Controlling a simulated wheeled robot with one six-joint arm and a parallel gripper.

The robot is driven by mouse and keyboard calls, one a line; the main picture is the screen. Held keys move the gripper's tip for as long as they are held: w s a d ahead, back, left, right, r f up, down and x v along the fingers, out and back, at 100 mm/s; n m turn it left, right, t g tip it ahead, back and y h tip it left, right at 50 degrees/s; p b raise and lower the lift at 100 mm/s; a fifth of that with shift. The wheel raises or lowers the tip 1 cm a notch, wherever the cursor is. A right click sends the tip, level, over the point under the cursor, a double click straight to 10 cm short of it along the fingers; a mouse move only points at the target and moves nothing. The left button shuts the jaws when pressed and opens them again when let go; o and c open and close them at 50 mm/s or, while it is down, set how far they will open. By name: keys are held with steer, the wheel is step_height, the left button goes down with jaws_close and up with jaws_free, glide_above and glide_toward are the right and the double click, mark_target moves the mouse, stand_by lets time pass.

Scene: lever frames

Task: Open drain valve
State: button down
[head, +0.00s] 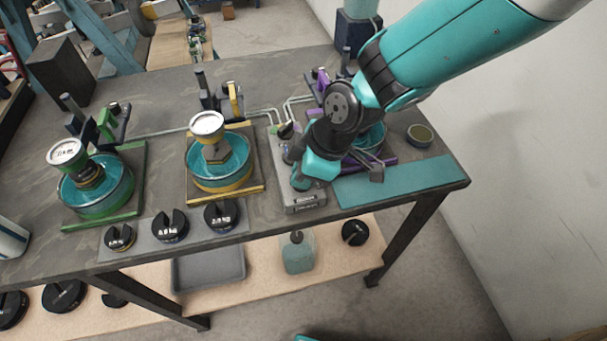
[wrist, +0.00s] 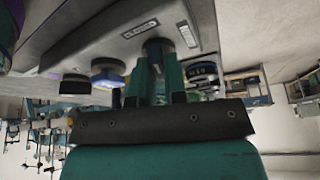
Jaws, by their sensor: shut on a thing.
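A grey valve block (head: 305,203) with small labels stands near the table's front edge, right of centre. In the wrist view the same block (wrist: 110,38) fills the upper part, and its lettering is too small to read. My gripper (head: 303,180) is at the block's top, reaching in from the upper right. In the wrist view my gripper (wrist: 158,62) has its teal fingers shut around a dark round valve knob (wrist: 157,44) on the block. In the head view my gripper and wrist hide this knob. Whether the valve is open cannot be told.
A yellow-framed teal basin (head: 222,183) with a gauge stands left of the block, and a green-framed one (head: 100,205) further left. Slotted black weights (head: 170,226) line the front edge. A teal mat (head: 400,183) lies right. A bottle (head: 298,258) stands on the lower shelf.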

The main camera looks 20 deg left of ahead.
steer(key=m+t+b, duration=0.1)
steer(key=m, duration=0.1)
steer(key=m+t, duration=0.1)
steer(key=m, duration=0.2)
steer(key=shift+s+f+m+b, duration=0.2)
steer(key=shift+m+b, duration=0.1)
steer(key=shift+b, duration=0.1)
steer(key=m+t, duration=0.1)
steer(key=m, duration=0.2)
steer(key=m+t+h+b, duration=0.1)
steer(key=m, duration=0.1)
steer(key=shift+m, duration=0.4)
steer(key=c, duration=1.2)
jaws_free()
steer(key=shift+o, duration=0.2)
steer(key=shift+r, duration=0.1)
steer(key=b+v, duration=0.1)
steer(key=v, duration=1.6)
steer(key=shift+r, duration=0.2)
